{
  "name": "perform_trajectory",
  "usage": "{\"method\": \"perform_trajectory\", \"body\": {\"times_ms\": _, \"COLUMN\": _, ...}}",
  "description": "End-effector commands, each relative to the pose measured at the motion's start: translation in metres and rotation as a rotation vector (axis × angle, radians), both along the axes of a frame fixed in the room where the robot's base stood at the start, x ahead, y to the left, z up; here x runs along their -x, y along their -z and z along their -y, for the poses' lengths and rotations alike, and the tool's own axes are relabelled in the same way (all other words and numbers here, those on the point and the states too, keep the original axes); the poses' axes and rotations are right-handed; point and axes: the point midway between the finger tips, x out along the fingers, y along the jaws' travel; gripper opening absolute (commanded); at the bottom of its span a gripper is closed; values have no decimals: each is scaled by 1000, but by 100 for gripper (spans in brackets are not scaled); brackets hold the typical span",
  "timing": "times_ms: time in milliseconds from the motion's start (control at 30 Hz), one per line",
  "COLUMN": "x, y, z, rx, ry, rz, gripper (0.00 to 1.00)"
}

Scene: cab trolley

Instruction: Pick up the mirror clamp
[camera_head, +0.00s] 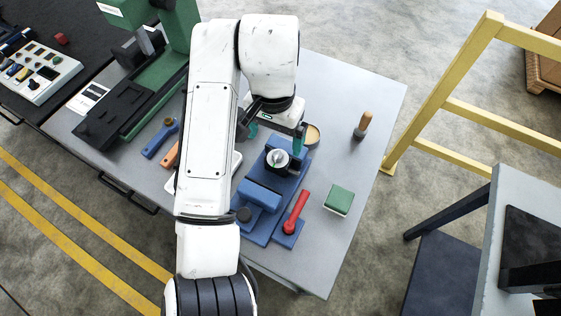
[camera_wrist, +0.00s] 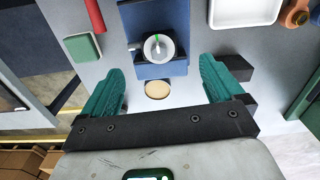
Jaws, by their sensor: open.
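No part is plainly labelled as the mirror clamp, so I cannot tell for certain which it is. A round silver-topped piece with a dark rim and green mark (camera_head: 277,160) sits on a blue fixture (camera_head: 262,226); it also shows in the wrist view (camera_wrist: 158,48). The fixture has a blue block (camera_head: 259,196) and a red-handled lever (camera_head: 297,211). My gripper (camera_head: 276,133) is open and empty just beyond the round piece. In the wrist view, its teal fingers (camera_wrist: 160,68) are spread wide, apart from the round piece.
A tan disc (camera_wrist: 158,90) lies near the fixture's end. A green-topped block (camera_head: 339,200) and a wooden-handled tool (camera_head: 362,125) stand to the right. A white tray (camera_wrist: 246,24) lies beside the fixture. A green machine (camera_head: 178,60) stands at the left. The table's right side is mostly clear.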

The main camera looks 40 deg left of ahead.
Motion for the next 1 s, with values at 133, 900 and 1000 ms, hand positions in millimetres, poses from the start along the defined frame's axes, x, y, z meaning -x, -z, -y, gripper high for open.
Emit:
{"method": "perform_trajectory", "body": {"times_ms": 133, "x": -1, "y": 25, "z": 1, "rx": 2, "ry": 0, "rz": 2, "gripper": 94}}
{"method": "perform_trajectory", "body": {"times_ms": 900, "x": -1, "y": 88, "z": 2, "rx": -2, "ry": -1, "rz": 2, "gripper": 94}}
{"method": "perform_trajectory", "body": {"times_ms": 1000, "x": -1, "y": 87, "z": 2, "rx": -2, "ry": -1, "rz": 2, "gripper": 94}}
